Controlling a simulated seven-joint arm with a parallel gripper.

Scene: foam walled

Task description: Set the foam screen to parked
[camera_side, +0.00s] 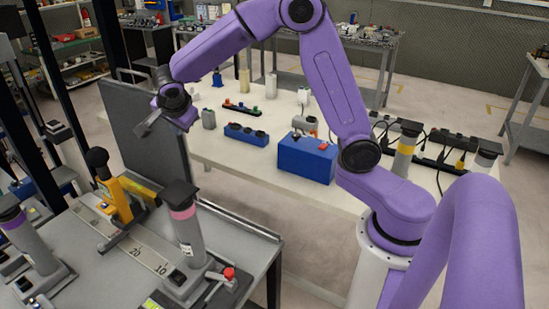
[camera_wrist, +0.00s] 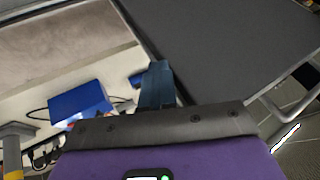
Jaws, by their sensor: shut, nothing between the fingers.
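The foam screen (camera_side: 165,148) is a dark grey upright panel at the left in the side view, standing between the grey bench and the white table. A metal tube handle shows at its upper left corner. The screen (camera_wrist: 235,42) fills the upper right of the wrist view. My gripper (camera_side: 143,130) is in front of the screen's face in the side view, shut and empty. Its closed fingers (camera_wrist: 157,84) overlap the screen's edge in the wrist view. I cannot tell whether they touch it.
A yellow slider (camera_side: 116,200) with a black knob sits on a numbered scale on the grey bench. A pink-banded cylinder (camera_side: 187,232) stands nearby. The white table (camera_side: 240,172) holds a blue box (camera_side: 307,160) and a blue block (camera_side: 246,135) with dark round tops.

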